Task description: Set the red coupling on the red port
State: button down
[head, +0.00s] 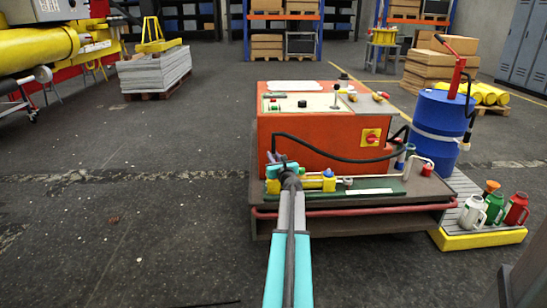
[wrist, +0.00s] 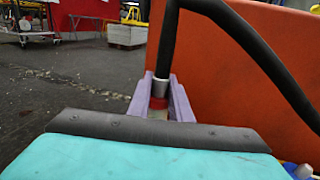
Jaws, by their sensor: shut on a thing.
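My gripper (wrist: 160,99) is shut on the red coupling (wrist: 158,106) at the end of a thick black hose (wrist: 168,42). The coupling shows as a red band below a silver collar, between two pale purple fingers. The hose rises from the fingers and arches right. In the head view my gripper (head: 279,165) is at the front left of the orange machine, above the left end of a green panel (head: 388,193) with yellow fittings (head: 314,184). The coupling is too small to make out there. I cannot pick out the red port with certainty.
The orange machine (head: 320,150) stands close behind and right of my gripper, with the black hose (head: 335,154) looping across its front. A blue drum (head: 437,120) and several jugs (head: 494,208) stand at the right.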

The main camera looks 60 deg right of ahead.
jog(key=c, duration=1.9)
grip_release()
jog(key=shift+f, duration=0.1)
jog(key=shift+s+a, duration=0.1)
jog(key=b+v, duration=0.1)
jog(key=v, duration=1)
